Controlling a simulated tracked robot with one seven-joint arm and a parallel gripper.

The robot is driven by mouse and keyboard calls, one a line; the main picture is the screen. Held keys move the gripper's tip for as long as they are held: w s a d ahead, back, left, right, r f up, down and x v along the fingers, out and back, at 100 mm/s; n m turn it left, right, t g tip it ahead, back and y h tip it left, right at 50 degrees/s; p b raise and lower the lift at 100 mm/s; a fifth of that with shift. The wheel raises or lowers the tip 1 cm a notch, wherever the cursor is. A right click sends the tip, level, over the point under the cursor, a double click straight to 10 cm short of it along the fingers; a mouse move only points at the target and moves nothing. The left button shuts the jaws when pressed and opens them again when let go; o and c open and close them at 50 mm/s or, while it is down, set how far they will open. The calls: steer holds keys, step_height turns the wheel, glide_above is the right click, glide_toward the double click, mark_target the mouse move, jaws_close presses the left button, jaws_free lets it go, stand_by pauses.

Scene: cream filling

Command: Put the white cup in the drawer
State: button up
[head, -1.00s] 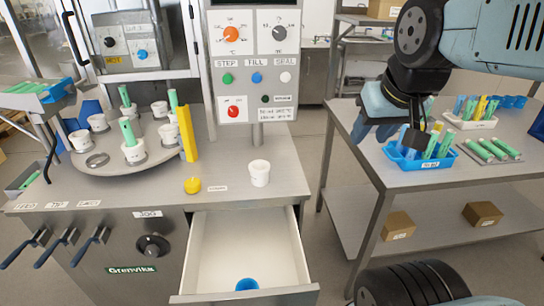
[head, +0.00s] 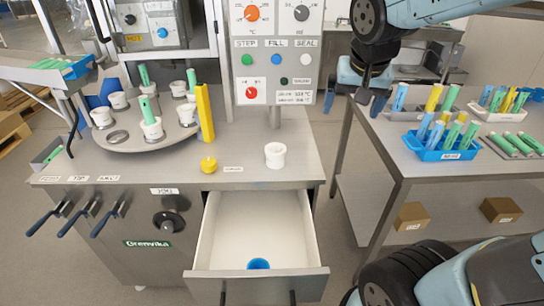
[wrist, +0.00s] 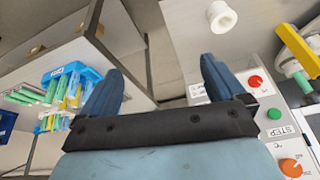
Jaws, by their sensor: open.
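The white cup (head: 275,155) stands upright on the grey counter, behind the open drawer; it also shows in the wrist view (wrist: 221,17) at the top, beyond my fingers. The drawer (head: 307,230) is pulled out below the counter, white inside, with a blue round item (head: 258,263) at its front. My gripper (head: 357,97) is right of the cup and above counter height, apart from it. In the wrist view, my gripper (wrist: 160,85) has its two blue fingers wide apart with nothing between them.
A yellow cap (head: 208,164) lies on the counter left of the cup. A yellow post (head: 204,112) stands beside the round turntable (head: 120,143) of white cups. The control panel (head: 276,55) rises behind. A side table at right holds a blue tray (head: 442,154) of tubes.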

steer(key=w+a+f+m, duration=0.1)
steer(key=w+a+f, duration=0.4)
steer(key=w+a, duration=0.25)
steer(key=m+h, duration=0.1)
steer(key=m, duration=0.1)
glide_above(275, 156)
steer(key=a, duration=0.2)
step_height(275, 156, down, 8)
steer(key=x, duration=0.8)
steer(key=d+x, duration=0.1)
steer(key=x, duration=0.4)
steer(key=shift+s+d, duration=0.1)
steer(key=shift+s, duration=0.35)
steer(key=shift+r, duration=0.1)
steer(key=c, duration=1.2)
